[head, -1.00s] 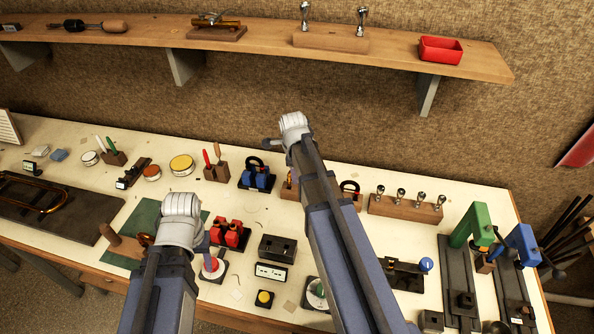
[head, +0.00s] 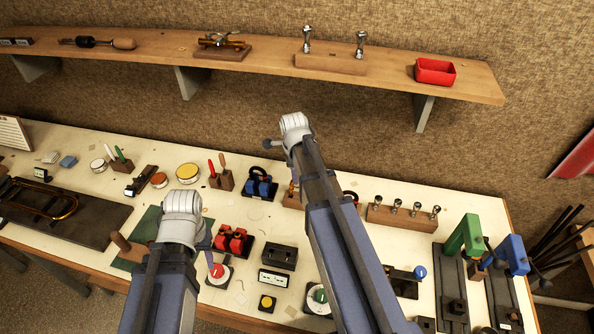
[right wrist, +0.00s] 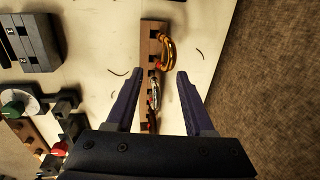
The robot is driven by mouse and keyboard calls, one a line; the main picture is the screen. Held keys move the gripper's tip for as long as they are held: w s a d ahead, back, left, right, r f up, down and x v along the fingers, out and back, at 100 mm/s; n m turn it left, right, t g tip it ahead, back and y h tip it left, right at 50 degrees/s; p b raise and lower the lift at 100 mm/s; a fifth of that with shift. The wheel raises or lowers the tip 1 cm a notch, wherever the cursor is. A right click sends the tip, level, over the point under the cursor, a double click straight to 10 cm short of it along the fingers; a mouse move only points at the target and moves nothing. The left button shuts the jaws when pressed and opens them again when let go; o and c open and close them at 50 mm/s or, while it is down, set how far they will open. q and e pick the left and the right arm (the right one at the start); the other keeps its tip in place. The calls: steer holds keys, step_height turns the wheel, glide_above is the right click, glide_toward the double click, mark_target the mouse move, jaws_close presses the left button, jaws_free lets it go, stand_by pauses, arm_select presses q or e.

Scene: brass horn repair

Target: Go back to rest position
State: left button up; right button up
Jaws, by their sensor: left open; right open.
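My left gripper (head: 206,238) is above the bench beside the white wrist of my left arm. Only a dark finger part shows there. My right arm reaches up the middle of the head view, with its gripper largely hidden at the far end. In the right wrist view my right gripper (right wrist: 160,74) has its two dark fingers spread, with nothing held between them. A wooden rack (right wrist: 152,42) with brass loops (right wrist: 168,52) and a silver piece (right wrist: 154,92) lies beyond and between the fingers.
The pale workbench (head: 75,143) is crowded with small tools. A red double block (head: 232,240) and a red knob (head: 217,271) are close to my left gripper. A green clamp (head: 463,236) and a blue clamp (head: 511,254) stand at right. The wall shelf (head: 385,76) holds a red bin (head: 435,72).

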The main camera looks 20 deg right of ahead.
steer(key=s+a+f+n+g+b, duration=0.1)
steer(key=s+a+f+n+b, duration=0.2)
steer(key=s+a+n, duration=0.6)
steer(key=s+a+f+n+g+b, duration=0.1)
steer(key=s+a+f+n+b, duration=0.2)
steer(key=s+a+n, duration=0.6)
steer(key=a+f+n, duration=0.1)
steer(key=a+n, duration=0.4)
steer(key=n, duration=0.6)
steer(key=shift+b, duration=0.35)
stand_by(1.8)
